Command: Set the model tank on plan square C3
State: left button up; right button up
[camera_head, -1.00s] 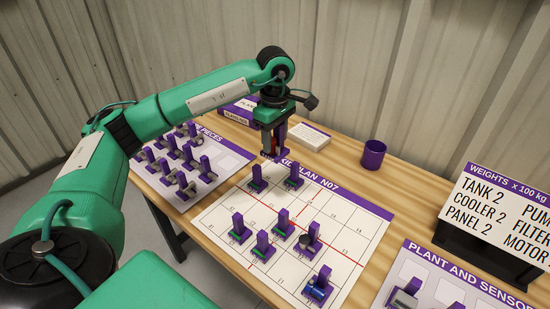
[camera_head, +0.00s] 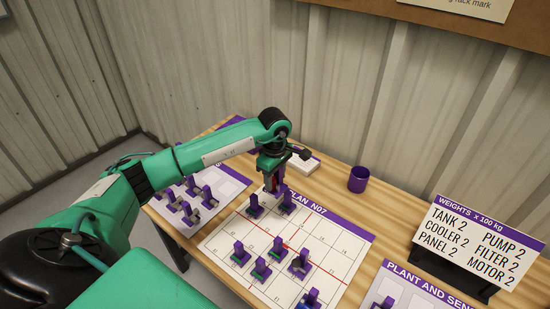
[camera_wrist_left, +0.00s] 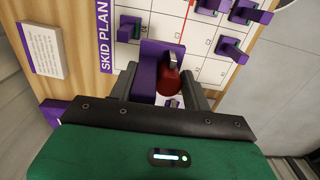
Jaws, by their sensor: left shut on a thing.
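My left gripper (camera_head: 272,184) is shut on a purple-handled piece with a red cylinder, apparently the model tank; its purple handle (camera_wrist_left: 150,58) and red body (camera_wrist_left: 170,82) sit between the fingers in the left wrist view. The gripper hangs over the header edge of the skid plan board (camera_head: 348,243), close behind two standing pieces. The plan is a white grid with red lines and a purple header. The underside of the held piece is hidden. My right gripper is out of view.
Several purple-handled pieces stand on the plan, including two behind (camera_head: 255,206) (camera_head: 287,202). A pieces board (camera_head: 228,186) lies left. A purple cup (camera_head: 358,179) stands behind, a weights sign (camera_head: 475,240) right, and a plant and sensor board (camera_head: 400,284) at front right.

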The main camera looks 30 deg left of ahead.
aim_at(273, 194)
pick_arm(q)
jog(key=shift+s+p, duration=0.35)
jog(key=shift+p, duration=0.6)
jog(key=shift+s+f+p, duration=0.2)
jog(key=shift+f+p, duration=0.2)
jog(key=shift+f, duration=1.05)
notch_tip(273, 194, down, 3)
jog(key=shift+f+b, duration=0.1)
jog(key=shift+b, duration=1.1)
jog(key=shift+f+b, duration=0.3)
jog(key=shift+b, duration=0.05)
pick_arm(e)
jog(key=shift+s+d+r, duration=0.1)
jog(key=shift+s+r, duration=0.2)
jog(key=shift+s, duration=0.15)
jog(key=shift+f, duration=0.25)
pick_arm(q)
jog(key=shift+b, duration=0.3)
